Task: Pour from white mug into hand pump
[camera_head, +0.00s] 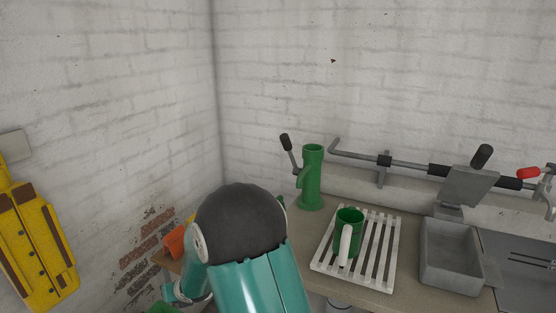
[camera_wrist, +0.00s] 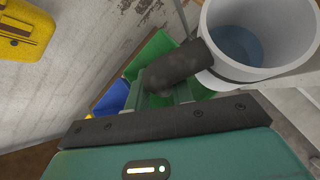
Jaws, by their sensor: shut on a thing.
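The white mug (camera_wrist: 236,70) is at the upper right of the wrist view, its open mouth showing a dark blue inside that looks like liquid. The mug is not visible in the head view, where my arm blocks the area. The green hand pump (camera_head: 312,180) stands upright at the back left of the worktop, with a black-tipped lever on its left. It is apart from my gripper.
A green mug with a white handle (camera_head: 349,231) stands on a white slatted rack (camera_head: 384,275). A grey basin (camera_head: 451,262) is to the right. Green (camera_wrist: 154,50) and blue (camera_wrist: 112,98) bins lie behind my gripper. An orange bin (camera_head: 175,242) and yellow case (camera_head: 38,250) are left.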

